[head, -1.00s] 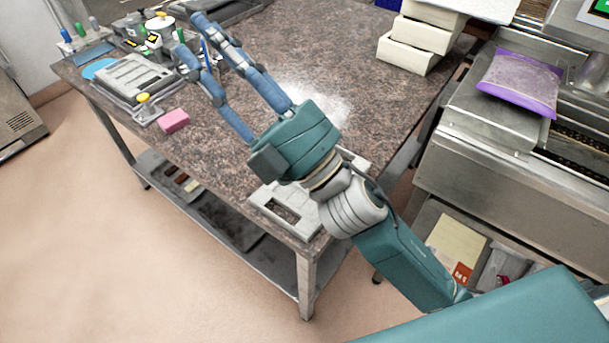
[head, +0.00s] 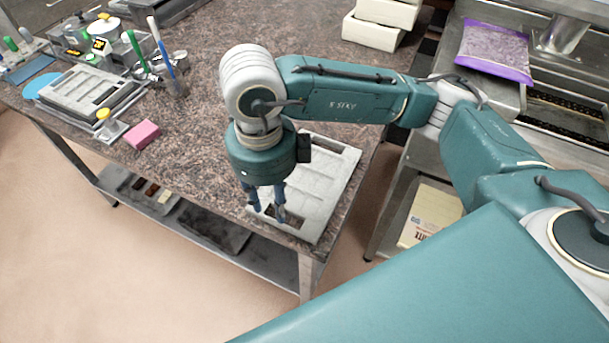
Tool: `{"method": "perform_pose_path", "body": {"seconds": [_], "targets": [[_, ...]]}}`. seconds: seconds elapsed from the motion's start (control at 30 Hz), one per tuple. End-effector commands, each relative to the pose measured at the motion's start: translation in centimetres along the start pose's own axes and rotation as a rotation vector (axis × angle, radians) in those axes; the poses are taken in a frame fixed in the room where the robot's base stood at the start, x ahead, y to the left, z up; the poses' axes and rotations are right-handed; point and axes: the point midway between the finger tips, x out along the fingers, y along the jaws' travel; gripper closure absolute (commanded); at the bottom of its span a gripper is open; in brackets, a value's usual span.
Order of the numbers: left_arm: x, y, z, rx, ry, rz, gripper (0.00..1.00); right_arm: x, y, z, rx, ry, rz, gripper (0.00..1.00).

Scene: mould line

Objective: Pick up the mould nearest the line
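A pale grey mould (head: 318,208) with rectangular openings lies flat at the near right corner of the speckled table, the closer of two to the machine at the right. My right gripper (head: 267,212) points straight down over the mould's near left part. Its two fingers are apart, with a gap between them, and the tips are at or just above the mould near an opening. I cannot tell whether they touch it. The arm and gripper hide part of the mould's far left side. Another grey mould (head: 72,90) lies at the table's left. My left gripper is out of view.
A pink block (head: 142,134), a yellow-knobbed tool (head: 105,122) and a cup of pens (head: 176,82) stand at the left. White boxes (head: 372,32) are stacked at the back right. A purple-edged bag (head: 495,50) lies on the steel machine. The table's middle is clear.

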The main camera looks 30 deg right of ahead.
Motion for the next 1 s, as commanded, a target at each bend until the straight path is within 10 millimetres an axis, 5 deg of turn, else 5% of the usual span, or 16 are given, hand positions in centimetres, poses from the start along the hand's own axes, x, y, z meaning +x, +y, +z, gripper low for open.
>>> {"method": "perform_pose_path", "body": {"seconds": [0.63, 0.93, 1.0], "targets": [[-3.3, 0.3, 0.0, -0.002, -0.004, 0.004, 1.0, 7.7, -0.3, -0.2, -0.004, 0.003, 0.007, 0.67], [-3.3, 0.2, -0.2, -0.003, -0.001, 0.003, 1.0, 8.5, -0.3, -0.1, -0.005, -0.001, 0.006, 0.67], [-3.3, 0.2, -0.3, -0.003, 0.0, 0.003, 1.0, 8.5, -0.3, -0.1, -0.005, -0.001, 0.006, 0.79]]}}
